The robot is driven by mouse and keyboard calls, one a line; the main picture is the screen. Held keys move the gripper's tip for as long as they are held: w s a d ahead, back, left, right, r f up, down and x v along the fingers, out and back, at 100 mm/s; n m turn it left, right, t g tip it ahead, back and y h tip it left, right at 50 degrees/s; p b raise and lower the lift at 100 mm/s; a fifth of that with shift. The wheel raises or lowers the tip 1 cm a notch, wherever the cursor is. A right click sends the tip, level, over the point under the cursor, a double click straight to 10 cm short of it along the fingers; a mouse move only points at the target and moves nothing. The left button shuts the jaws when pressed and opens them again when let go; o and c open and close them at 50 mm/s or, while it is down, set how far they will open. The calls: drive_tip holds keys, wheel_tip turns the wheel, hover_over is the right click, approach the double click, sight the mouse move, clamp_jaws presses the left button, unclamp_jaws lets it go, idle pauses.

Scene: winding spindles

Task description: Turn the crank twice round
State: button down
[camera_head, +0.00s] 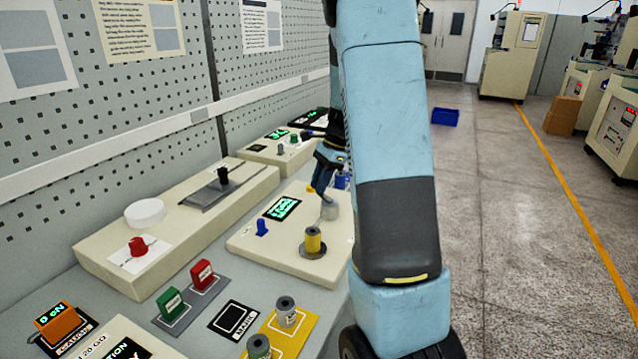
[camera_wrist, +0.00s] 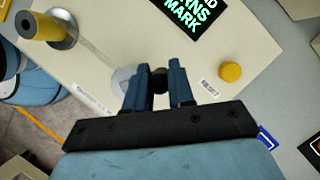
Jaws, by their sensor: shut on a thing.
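The crank's grey hub (camera_head: 329,210) stands on a cream panel box (camera_head: 290,262), right of a green-lit display (camera_head: 283,207). In the wrist view a pale round hub (camera_wrist: 122,78) shows just left of my fingers. My gripper (camera_head: 322,182) reaches down over the crank from behind my arm. In the wrist view my gripper (camera_wrist: 160,75) has its two blue fingers shut on a dark knob (camera_wrist: 160,82), seemingly the crank's handle. The fingers hide most of the handle. A spindle with a yellow spool (camera_head: 313,240) stands in front of the crank and shows at upper left in the wrist view (camera_wrist: 40,28).
A blue knob (camera_head: 262,228) stands left of the spool. A yellow button (camera_wrist: 230,72) is right of my fingers. Another panel box with a red knob (camera_head: 138,246) is to the left. Red (camera_head: 202,274) and green (camera_head: 170,303) blocks stand in front.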

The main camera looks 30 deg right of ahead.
idle(0.3)
drive_tip(key=c, duration=1)
unclamp_jaws()
drive_tip(key=shift+o, duration=0.2)
drive_tip(key=v, duration=1.3)
drive_tip(key=shift+r, duration=0.3)
